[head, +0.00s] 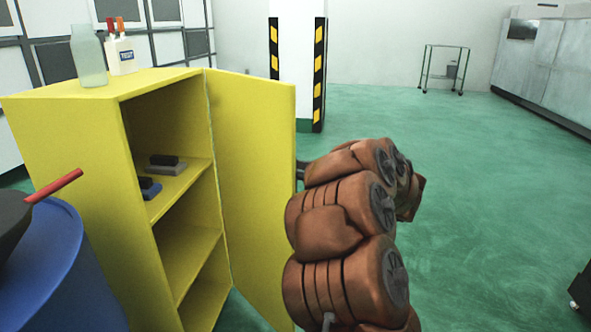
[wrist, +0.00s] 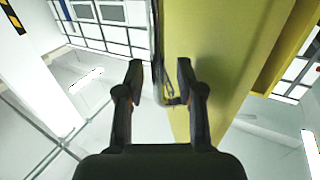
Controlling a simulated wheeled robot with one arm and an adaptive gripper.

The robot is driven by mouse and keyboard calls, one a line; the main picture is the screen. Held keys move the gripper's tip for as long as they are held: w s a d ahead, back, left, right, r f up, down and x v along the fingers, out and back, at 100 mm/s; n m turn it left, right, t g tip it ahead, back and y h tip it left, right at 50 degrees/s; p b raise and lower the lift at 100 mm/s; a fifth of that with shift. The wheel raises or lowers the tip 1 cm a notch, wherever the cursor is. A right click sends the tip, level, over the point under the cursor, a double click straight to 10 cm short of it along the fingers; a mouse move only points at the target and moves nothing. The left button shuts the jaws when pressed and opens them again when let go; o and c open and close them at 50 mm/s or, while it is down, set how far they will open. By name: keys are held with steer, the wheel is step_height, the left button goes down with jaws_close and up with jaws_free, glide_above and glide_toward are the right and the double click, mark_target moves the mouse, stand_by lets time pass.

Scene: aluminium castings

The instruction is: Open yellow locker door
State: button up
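The yellow locker (head: 65,125) stands at the left in the head view. Its door (head: 250,165) is swung wide open, showing the shelves inside. My gripper (wrist: 160,72) is at the door's free edge, mostly hidden behind my arm in the head view. In the wrist view its two dark fingers are spread apart. The yellow door panel (wrist: 205,35) and a metal handle (wrist: 159,85) show by the right finger, with a gap to the left finger. I cannot tell whether the right finger touches the door.
Dark blocks (head: 165,161) lie on a shelf. A blue barrel (head: 65,280) is at the lower left. A striped pillar (head: 298,70) stands behind.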

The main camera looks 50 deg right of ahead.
steer(key=shift+c, duration=0.2)
jaws_close()
stand_by(0.4)
